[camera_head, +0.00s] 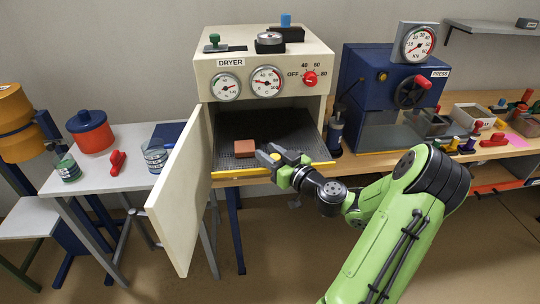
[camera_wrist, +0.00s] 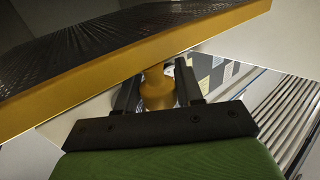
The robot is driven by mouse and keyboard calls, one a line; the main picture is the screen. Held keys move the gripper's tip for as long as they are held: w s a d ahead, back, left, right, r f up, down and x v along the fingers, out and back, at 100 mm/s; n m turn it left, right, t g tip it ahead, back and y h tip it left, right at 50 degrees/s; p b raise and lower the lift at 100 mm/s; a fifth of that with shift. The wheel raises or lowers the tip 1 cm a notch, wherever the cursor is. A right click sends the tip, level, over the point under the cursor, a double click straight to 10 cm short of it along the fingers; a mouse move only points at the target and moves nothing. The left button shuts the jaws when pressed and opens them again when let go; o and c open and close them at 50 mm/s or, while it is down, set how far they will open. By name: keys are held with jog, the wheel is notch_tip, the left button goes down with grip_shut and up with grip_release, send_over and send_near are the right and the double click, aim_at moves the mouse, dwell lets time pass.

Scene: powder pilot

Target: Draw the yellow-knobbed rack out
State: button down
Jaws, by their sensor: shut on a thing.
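The dryer (camera_head: 262,52) is a cream box with its door (camera_head: 181,190) swung open to the left. A dark perforated rack (camera_head: 285,128) sits in its chamber, with a yellow front edge (camera_wrist: 120,72). A brown block (camera_head: 244,148) lies on the rack, towards the left. My gripper (camera_head: 272,157) is at the rack's front edge. In the wrist view its two dark fingers are shut on the rack's yellow knob (camera_wrist: 157,88), just beside the yellow edge.
The blue press (camera_head: 385,85) stands right of the dryer. A side table (camera_head: 110,180) at left holds a red pot (camera_head: 92,135), a red clamp-like item (camera_head: 117,161) and jars. Small trays and stamps crowd the bench at right. The floor before the dryer is open.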

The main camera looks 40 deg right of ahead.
jog(key=c, duration=0.8)
grip_release()
jog(key=s, duration=1.5)
jog(key=shift+s+b, duration=0.35)
jog(key=shift+b, duration=0.05)
jog(key=shift+a, duration=0.1)
